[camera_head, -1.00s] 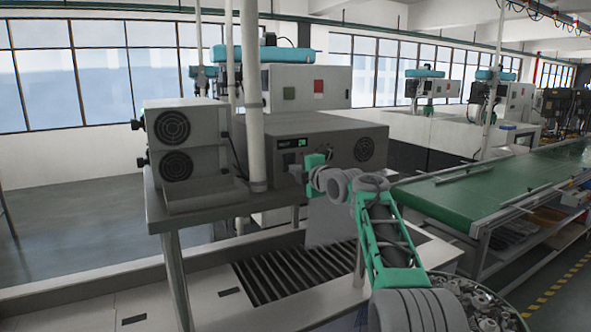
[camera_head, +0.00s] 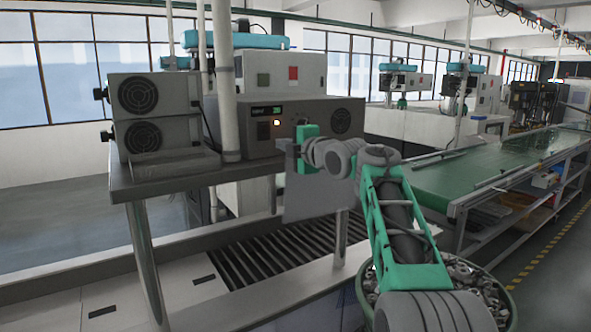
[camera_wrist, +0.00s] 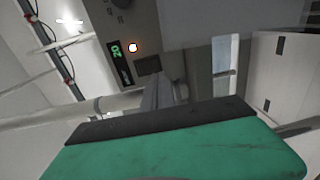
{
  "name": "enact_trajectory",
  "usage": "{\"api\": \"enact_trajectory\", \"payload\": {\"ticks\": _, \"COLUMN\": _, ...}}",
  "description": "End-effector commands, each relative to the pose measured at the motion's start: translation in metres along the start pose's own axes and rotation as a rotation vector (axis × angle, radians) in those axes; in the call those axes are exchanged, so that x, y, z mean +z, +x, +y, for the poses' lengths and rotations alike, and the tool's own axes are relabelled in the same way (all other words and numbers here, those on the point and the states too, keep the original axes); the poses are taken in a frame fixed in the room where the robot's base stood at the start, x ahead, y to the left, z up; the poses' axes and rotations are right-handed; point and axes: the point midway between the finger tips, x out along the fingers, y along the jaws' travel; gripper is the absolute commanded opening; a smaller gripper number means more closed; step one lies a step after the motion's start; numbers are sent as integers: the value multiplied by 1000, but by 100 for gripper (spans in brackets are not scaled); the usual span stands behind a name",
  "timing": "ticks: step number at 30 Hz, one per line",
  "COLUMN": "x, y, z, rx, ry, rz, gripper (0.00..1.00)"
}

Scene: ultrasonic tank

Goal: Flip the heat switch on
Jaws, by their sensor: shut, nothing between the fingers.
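The grey control box (camera_head: 330,112) stands on the metal bench. In the wrist view the display (camera_wrist: 122,62), the glowing lamp (camera_wrist: 133,46) and the dark square switch (camera_wrist: 147,65) sit close together. My gripper (camera_head: 284,146) is shut and empty in front of the panel. In the wrist view its grey fingers (camera_wrist: 158,92) point at the switch, just below it. I cannot tell whether they touch it.
Two grey fan units (camera_head: 145,93) are stacked at the left of the bench (camera_head: 150,187). A white pole (camera_head: 225,80) stands left of the control box. A green conveyor (camera_head: 450,185) runs on the right. A bin of metal parts (camera_head: 470,280) is below my arm.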

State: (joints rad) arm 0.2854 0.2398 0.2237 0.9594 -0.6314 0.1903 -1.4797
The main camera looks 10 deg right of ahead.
Motion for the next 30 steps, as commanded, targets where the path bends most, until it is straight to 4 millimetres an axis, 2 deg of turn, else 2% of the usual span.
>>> {"api": "enact_trajectory", "payload": {"ticks": 1, "x": -1, "y": -12, "z": -9, "rx": 0, "ry": 0, "rz": 0, "gripper": 0}}
{"api": "enact_trajectory", "payload": {"ticks": 3, "x": -5, "y": -27, "z": -12, "rx": -1, "ry": 0, "rz": 5, "gripper": 0}}
{"api": "enact_trajectory", "payload": {"ticks": 9, "x": -8, "y": -58, "z": -16, "rx": -2, "ry": 0, "rz": 11, "gripper": 0}}
{"api": "enact_trajectory", "payload": {"ticks": 13, "x": -7, "y": -66, "z": -15, "rx": -2, "ry": 1, "rz": 10, "gripper": 0}}
{"api": "enact_trajectory", "payload": {"ticks": 23, "x": -5, "y": -66, "z": -14, "rx": -3, "ry": 1, "rz": 8, "gripper": 0}}
{"api": "enact_trajectory", "payload": {"ticks": 26, "x": -5, "y": -66, "z": -18, "rx": -17, "ry": 153, "rz": 5, "gripper": 0}}
{"api": "enact_trajectory", "payload": {"ticks": 28, "x": 2, "y": -67, "z": -33, "rx": -76, "ry": 359, "rz": -31, "gripper": 0}}
{"api": "enact_trajectory", "payload": {"ticks": 29, "x": 11, "y": -68, "z": -43, "rx": -108, "ry": 471, "rz": -72, "gripper": 0}}
{"api": "enact_trajectory", "payload": {"ticks": 30, "x": 28, "y": -68, "z": -79, "rx": -174, "ry": 652, "rz": -154, "gripper": 0}}
